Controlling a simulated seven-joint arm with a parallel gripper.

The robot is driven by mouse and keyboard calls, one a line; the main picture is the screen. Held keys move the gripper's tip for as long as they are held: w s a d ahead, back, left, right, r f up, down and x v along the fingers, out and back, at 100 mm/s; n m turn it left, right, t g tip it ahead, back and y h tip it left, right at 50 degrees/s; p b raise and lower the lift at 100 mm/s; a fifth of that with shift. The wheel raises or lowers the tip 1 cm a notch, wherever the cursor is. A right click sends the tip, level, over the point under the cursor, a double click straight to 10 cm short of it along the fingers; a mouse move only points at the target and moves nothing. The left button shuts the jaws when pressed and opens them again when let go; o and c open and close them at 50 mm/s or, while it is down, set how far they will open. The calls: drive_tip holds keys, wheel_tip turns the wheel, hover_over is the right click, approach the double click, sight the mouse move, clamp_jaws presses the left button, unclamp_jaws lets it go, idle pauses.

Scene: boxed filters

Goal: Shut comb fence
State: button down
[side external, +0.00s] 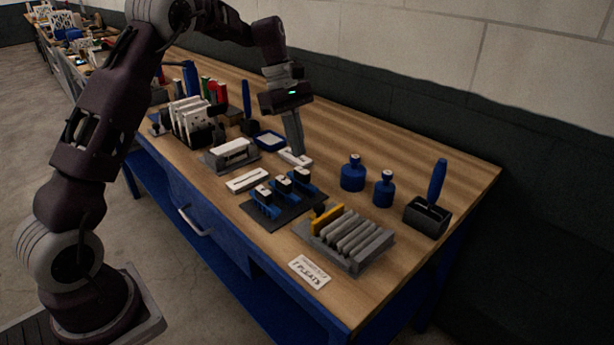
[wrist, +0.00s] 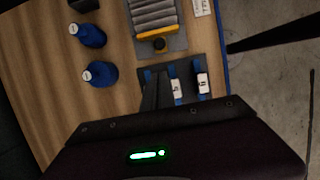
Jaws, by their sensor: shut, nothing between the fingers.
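The grey comb (side external: 350,241), a row of upright grey plates on a grey base, stands at the front right of the bench in the side view. It also shows at the top of the wrist view (wrist: 153,17). An orange-yellow fence (side external: 326,216) stands at its left end; in the wrist view the fence (wrist: 159,33) is a yellow strip with a dark round knob beside it. I cannot tell how far the fence stands from the plates. My gripper (side external: 299,152) is shut and empty, pointing down behind the blue clips, apart from the fence. Its fingers (wrist: 154,88) partly hide the clip mat.
Blue clips with white-topped blocks (side external: 283,186) sit on a dark mat between my gripper and the comb. Two blue bottles (side external: 353,173) and a holder with a blue handle (side external: 428,214) stand behind. A label card (side external: 310,271) lies in front. Bare wood lies at the back right.

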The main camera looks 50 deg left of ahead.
drive_tip(key=shift+m+g, duration=0.3)
drive_tip(key=shift+m, duration=0.6)
drive_tip(key=f, duration=0.9)
drive_tip(key=shift+w+d+f, duration=0.15)
drive_tip(key=shift+d+f, duration=0.15)
drive_tip(key=shift+d, duration=0.05)
drive_tip(key=d, duration=0.2)
drive_tip(key=shift+s+d+f, duration=0.2)
drive_tip(key=shift+d, duration=0.1)
drive_tip(key=shift+s+d+f, duration=0.1)
drive_tip(key=shift+d, duration=0.55)
